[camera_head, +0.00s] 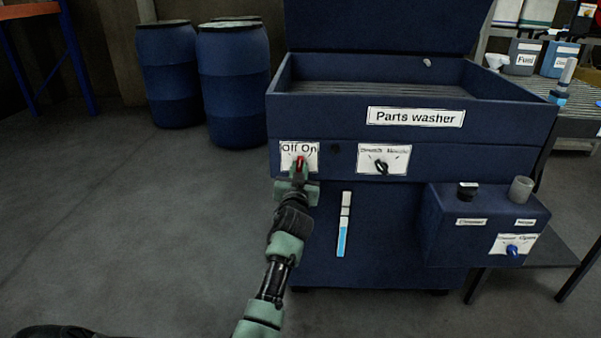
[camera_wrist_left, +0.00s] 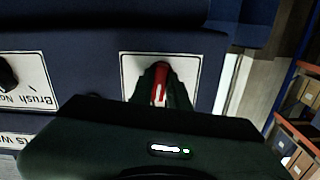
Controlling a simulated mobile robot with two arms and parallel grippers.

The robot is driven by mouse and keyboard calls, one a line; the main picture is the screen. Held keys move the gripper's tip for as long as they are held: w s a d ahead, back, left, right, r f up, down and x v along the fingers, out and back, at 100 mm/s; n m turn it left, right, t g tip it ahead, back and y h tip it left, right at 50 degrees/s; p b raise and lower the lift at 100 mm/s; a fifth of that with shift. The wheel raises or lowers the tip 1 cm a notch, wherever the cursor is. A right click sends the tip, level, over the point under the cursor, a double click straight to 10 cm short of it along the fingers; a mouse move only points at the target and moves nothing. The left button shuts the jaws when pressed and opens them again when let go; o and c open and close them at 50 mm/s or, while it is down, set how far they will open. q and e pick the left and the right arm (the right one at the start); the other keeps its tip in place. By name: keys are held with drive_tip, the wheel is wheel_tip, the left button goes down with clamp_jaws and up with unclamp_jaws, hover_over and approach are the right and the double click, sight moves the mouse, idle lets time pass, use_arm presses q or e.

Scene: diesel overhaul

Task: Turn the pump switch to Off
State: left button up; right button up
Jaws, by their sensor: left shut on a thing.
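The pump switch (camera_head: 300,162) is a red lever on a white plate (camera_head: 312,149) marked "Off" on the left and "On" on the right, on the front of the blue parts washer (camera_head: 350,100). My left gripper (camera_head: 299,168) is at the plate with its fingers shut on the red lever. In the left wrist view, the red lever (camera_wrist_left: 161,78) shows between the dark fingers (camera_wrist_left: 160,95). The gripper hides the lower part of the plate. In the head view the lever looks close to upright; its exact setting is hard to tell. My right gripper is not in view.
Right of the switch is a brush/nozzle selector (camera_head: 381,166) with a black knob. A blue side box (camera_head: 480,235) with a blue valve knob (camera_head: 512,250) juts out at lower right. Blue barrels (camera_head: 233,80) stand behind left. The floor at left is clear.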

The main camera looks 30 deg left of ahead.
use_arm(q)
drive_tip(key=n+b, duration=0.1)
drive_tip(key=n, duration=0.4)
drive_tip(key=shift+f, duration=0.2)
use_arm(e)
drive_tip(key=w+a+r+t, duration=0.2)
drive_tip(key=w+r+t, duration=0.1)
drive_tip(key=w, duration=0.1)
use_arm(q)
drive_tip(key=n+p, duration=0.1)
drive_tip(key=n, duration=0.4)
drive_tip(key=shift+a+r, duration=0.1)
drive_tip(key=shift+n, duration=0.3)
drive_tip(key=o, duration=1.6)
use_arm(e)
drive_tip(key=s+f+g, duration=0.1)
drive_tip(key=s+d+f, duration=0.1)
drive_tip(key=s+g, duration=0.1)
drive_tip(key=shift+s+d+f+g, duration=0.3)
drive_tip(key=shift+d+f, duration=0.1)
use_arm(q)
drive_tip(key=shift+o, duration=0.2)
drive_tip(key=shift+s, duration=0.1)
